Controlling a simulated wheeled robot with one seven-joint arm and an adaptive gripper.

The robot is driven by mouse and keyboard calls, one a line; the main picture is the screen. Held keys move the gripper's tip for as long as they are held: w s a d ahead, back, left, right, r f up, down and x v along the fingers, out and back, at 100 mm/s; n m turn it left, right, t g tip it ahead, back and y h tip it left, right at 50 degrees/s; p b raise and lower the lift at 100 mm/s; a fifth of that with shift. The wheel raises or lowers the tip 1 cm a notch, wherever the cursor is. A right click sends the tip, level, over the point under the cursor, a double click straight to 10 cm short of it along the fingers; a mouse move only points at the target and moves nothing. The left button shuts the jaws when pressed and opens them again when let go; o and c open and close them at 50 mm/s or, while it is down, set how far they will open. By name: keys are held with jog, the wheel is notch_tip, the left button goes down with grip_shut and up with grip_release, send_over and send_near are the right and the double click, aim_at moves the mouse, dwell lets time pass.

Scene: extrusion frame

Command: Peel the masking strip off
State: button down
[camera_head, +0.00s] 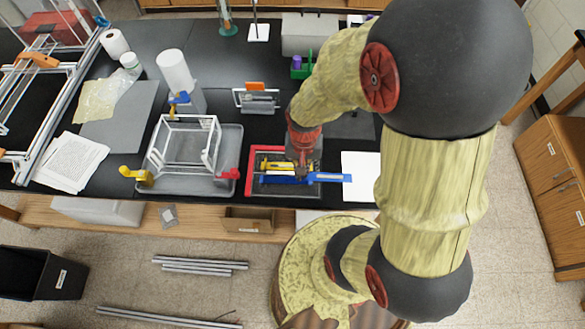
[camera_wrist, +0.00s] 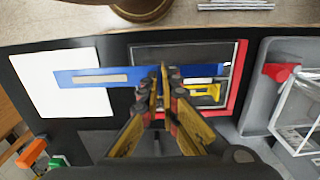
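A long flat blue strip (camera_head: 346,178), which I take to be the masking strip, lies across the red-edged tray (camera_head: 249,172). One end sticks out over the right side. In the wrist view the blue strip (camera_wrist: 68,78) runs left to right and bears a pale label. My gripper (camera_head: 301,172) points down over the strip. In the wrist view my gripper's fingertips (camera_wrist: 158,72) are close together with a narrow gap, in front of the strip. I cannot tell whether the strip is pinched between them. The fingers hide part of it.
A yellow tool (camera_wrist: 207,95) lies in the tray beside the strip. White paper (camera_wrist: 75,108) lies under the strip's free end. A grey tray (camera_head: 228,158) with a white wire frame (camera_head: 185,142) and a red clamp (camera_head: 230,174) stands close on the left in the head view.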

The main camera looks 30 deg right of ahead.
jog(key=shift+r+p, duration=1.15)
jog(key=shift+r, duration=0.25)
dwell(0.9)
notch_tip(320, 180, up, 8)
jog(key=p, duration=0.6)
dwell(0.3)
jog(key=shift+s+f, duration=0.1)
jog(key=shift+f, duration=0.05)
